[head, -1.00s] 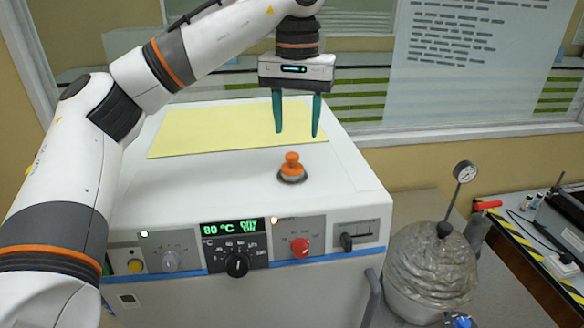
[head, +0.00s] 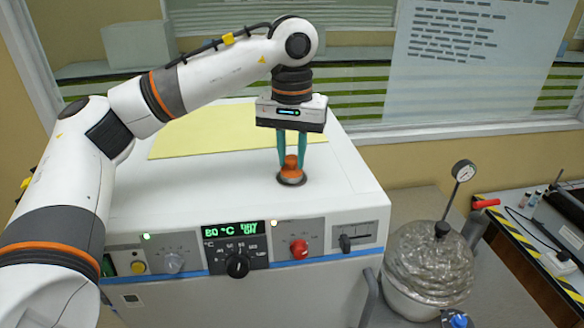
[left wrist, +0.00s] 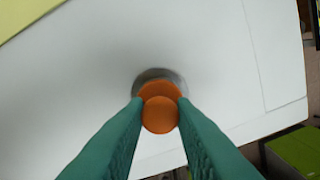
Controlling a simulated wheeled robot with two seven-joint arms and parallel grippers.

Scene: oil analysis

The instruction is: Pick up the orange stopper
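The orange stopper (head: 290,172) sits upright in a dark round port on the white top of the oven-like machine (head: 225,180). My left gripper (head: 291,160) points straight down over it, with one green finger on each side. In the left wrist view the stopper's round knob (left wrist: 160,115) lies between the two fingertips, which appear to touch its sides. The fingers look closed in on the stopper, which still rests at the port. My right gripper is in no view.
A yellow sheet (head: 210,136) lies on the machine top behind the stopper. The front panel has a display (head: 234,231) and several knobs. A foil-wrapped vessel (head: 430,262) with a gauge (head: 463,171) stands to the right.

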